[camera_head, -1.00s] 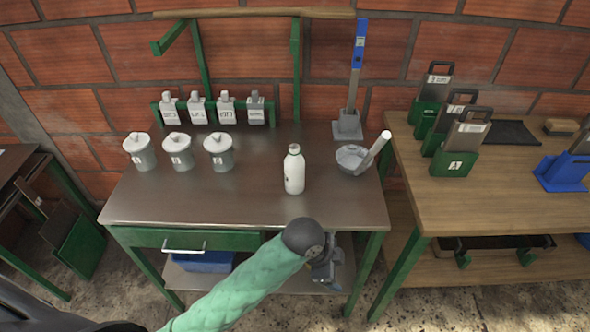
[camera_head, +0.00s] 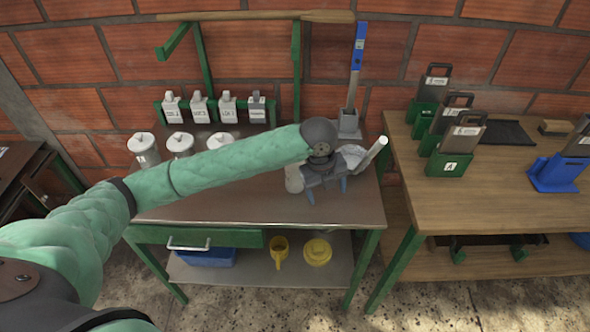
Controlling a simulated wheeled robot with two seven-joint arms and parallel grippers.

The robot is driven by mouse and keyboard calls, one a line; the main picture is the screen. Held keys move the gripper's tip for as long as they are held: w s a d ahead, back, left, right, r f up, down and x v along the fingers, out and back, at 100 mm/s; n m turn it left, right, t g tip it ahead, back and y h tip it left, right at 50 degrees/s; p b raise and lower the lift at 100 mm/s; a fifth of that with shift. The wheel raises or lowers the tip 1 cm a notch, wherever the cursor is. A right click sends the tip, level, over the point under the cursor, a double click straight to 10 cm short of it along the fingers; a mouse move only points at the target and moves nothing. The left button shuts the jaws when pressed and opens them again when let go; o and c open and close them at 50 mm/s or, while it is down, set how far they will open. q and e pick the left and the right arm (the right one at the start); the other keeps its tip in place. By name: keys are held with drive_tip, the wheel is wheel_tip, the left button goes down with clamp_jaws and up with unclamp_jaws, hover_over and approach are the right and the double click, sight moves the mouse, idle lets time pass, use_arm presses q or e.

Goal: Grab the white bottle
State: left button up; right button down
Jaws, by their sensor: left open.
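The white bottle (camera_head: 293,180) stands on the metal-topped table (camera_head: 240,203), mostly hidden behind my left forearm and gripper; only part of its lower body shows. My left gripper (camera_head: 326,192) is over the table just right of the bottle, with its two blue-grey fingertips apart and pointing toward the table's front edge. I see nothing between the fingers. I cannot tell whether the gripper touches the bottle. My right gripper is not in view.
Several lidded grey canisters (camera_head: 143,150) stand at the table's left, partly behind my arm. A blue-handled tool (camera_head: 357,50) stands behind. A wooden table (camera_head: 500,205) adjoins on the right.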

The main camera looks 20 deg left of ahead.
sight(295, 169)
use_arm(q)
drive_tip(key=w+a+r+m+y+p, duration=0.2)
drive_tip(key=w+a+r+m, duration=0.2)
drive_tip(key=w+a+r, duration=0.5)
wheel_tip(295, 169, down, 6)
drive_tip(key=s+a+p, duration=0.1)
drive_tip(key=a+p, duration=0.1)
drive_tip(key=p, duration=0.1)
drive_tip(key=shift+s+g, duration=0.3)
drive_tip(key=shift+s, duration=0.1)
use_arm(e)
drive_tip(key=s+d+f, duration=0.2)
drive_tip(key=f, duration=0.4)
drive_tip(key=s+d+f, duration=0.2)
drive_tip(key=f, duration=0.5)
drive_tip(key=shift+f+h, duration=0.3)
use_arm(q)
drive_tip(key=c, duration=1.5)
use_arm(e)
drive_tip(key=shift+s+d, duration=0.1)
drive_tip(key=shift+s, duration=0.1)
